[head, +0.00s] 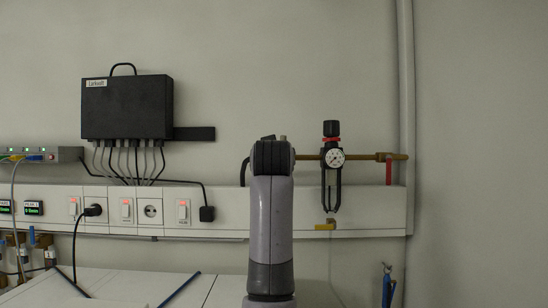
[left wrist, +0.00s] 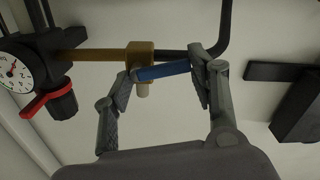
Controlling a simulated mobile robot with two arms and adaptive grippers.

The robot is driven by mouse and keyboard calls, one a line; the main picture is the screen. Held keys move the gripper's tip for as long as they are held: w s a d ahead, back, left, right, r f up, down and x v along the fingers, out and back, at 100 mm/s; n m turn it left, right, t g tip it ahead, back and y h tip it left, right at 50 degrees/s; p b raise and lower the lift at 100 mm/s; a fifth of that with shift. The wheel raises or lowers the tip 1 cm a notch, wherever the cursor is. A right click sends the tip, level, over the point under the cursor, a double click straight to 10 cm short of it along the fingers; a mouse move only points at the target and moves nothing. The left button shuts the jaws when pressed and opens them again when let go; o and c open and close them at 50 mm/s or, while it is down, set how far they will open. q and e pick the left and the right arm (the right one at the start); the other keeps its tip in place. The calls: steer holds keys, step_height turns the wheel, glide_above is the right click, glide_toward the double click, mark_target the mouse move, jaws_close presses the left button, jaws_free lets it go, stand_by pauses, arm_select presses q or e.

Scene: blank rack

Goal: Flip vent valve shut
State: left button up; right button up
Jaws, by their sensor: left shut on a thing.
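In the left wrist view, a blue lever (left wrist: 162,71) sits on a brass valve body (left wrist: 141,57), lying roughly along the line of the brass pipe. My left gripper (left wrist: 160,79) is shut on this lever, with one finger pad at each end of it. In the head view, my left arm (head: 270,215) rises in front of the pipe. It hides the valve, the lever and the fingertips there. My right gripper is in neither view.
A pressure regulator with a round gauge (head: 333,157) and a red-handled valve (head: 389,172) stand right of my arm. A black box (head: 126,107) with cables is at left. A black hose (left wrist: 226,32) runs behind the lever.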

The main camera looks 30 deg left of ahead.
arm_select(q)
steer(key=shift+a, duration=0.1)
steer(key=c, duration=0.4)
steer(key=shift+o, duration=0.2)
steer(key=shift+s+r+m, duration=0.1)
steer(key=shift+r+m, duration=0.1)
steer(key=shift+m, duration=0.55)
steer(key=shift+r+m, duration=0.2)
steer(key=shift+m, duration=0.55)
steer(key=o, duration=0.8)
steer(key=shift+o, duration=0.9)
steer(key=shift+a, duration=0.3)
steer(key=shift+d, duration=0.2)
steer(key=v, duration=1.2)
